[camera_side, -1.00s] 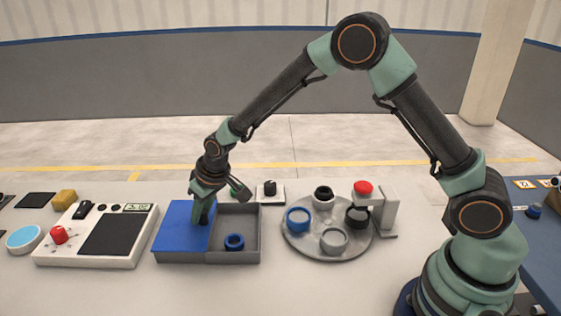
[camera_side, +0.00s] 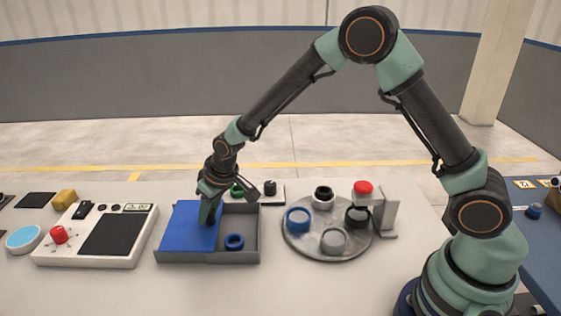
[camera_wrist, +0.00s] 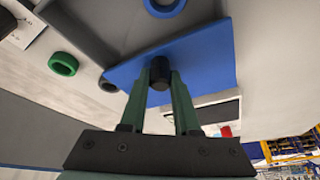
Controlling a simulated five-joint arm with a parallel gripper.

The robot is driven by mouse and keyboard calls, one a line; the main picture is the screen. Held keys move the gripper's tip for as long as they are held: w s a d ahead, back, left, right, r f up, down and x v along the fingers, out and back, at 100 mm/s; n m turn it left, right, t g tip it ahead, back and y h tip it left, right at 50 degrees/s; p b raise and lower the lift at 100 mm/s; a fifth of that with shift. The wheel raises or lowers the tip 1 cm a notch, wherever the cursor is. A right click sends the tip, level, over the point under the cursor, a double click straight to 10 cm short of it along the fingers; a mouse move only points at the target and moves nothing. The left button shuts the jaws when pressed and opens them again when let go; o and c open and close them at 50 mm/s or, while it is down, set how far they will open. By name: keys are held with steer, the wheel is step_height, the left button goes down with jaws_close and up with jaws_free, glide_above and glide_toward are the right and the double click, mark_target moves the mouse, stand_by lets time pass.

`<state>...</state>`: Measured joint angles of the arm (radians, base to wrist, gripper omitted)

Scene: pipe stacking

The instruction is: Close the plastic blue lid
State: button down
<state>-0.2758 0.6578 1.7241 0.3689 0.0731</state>
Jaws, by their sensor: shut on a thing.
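The blue lid (camera_side: 184,232) is a flat plate lying over the left part of a grey box (camera_side: 250,244). The right part of the box is open, and a blue ring (camera_side: 234,241) lies inside it. My gripper (camera_side: 208,221) is at the lid's right side, shut on the lid's dark knob. In the wrist view the two green fingers of my gripper (camera_wrist: 160,78) hold the black knob (camera_wrist: 159,75) on the lid (camera_wrist: 205,55). The blue ring also shows at the top of the wrist view (camera_wrist: 165,6).
Right of the box stands a round grey tray (camera_side: 305,248) with several rings, next to a stand with a red top (camera_side: 363,188). A white panel with a black pad (camera_side: 112,235) lies to the left. A green ring (camera_side: 237,189) sits behind the box.

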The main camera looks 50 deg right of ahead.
steer(key=shift+h, duration=0.3)
steer(key=s+d, duration=0.7)
steer(key=shift+s+d, duration=0.2)
steer(key=c, duration=0.7)
jaws_free()
steer(key=shift+o, duration=0.2)
steer(key=shift+s+r, duration=0.2)
steer(key=shift+r, duration=0.45)
steer(key=v, duration=1)
steer(key=shift+s+r, duration=0.25)
steer(key=shift+d, duration=0.15)
